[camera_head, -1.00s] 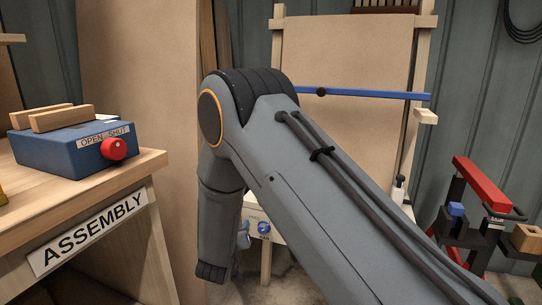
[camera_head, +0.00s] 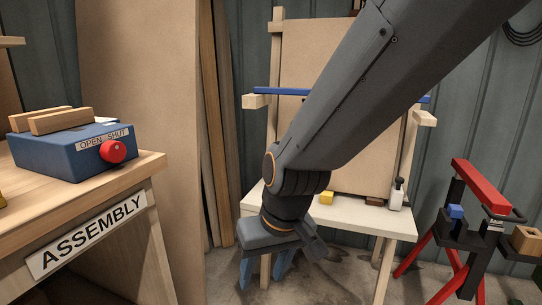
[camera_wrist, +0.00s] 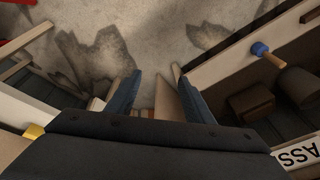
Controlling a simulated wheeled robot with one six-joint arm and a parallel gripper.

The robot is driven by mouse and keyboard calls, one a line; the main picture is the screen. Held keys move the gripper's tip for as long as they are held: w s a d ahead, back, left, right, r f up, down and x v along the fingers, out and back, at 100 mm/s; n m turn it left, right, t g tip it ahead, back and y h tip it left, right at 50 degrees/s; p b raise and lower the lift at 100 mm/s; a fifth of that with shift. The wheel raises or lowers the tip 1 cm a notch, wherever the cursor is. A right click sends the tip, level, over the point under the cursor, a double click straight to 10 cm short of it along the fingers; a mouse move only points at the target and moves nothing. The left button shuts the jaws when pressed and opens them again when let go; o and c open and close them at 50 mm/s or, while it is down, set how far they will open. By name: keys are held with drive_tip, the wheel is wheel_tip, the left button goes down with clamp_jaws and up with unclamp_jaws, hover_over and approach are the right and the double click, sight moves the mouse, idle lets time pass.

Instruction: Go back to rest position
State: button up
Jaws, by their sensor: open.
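My arm comes down from the upper right in the head view. My gripper (camera_head: 263,272) hangs at its end, pointing down, in front of the left end of a small white table. Its two blue fingers are apart. The gripper also shows in the wrist view (camera_wrist: 157,84), with a finger on each side of a gap and nothing held between them. Beyond the gap are the pale floor and part of a leaning board.
The assembly bench (camera_head: 130,172) with a blue open/shut box (camera_head: 75,153) stands at the left. The white table (camera_head: 365,219) carries a yellow block (camera_head: 327,198) and a bottle (camera_head: 397,195). A red and black stand (camera_head: 480,190) is at the right. Stained floor (camera_wrist: 105,50) lies below.

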drive_tip(key=s+d+r+g+h, duration=0.2)
drive_tip(key=s+d, duration=0.6)
drive_tip(key=s, duration=0.2)
drive_tip(key=d+r+m+p, duration=0.4)
drive_tip(key=d+r+p, duration=0.8)
drive_tip(key=p, duration=1.1)
drive_tip(key=shift+s+d+r+m, duration=0.2)
drive_tip(key=shift+d+r+m, duration=0.15)
drive_tip(key=shift+r, duration=1.75)
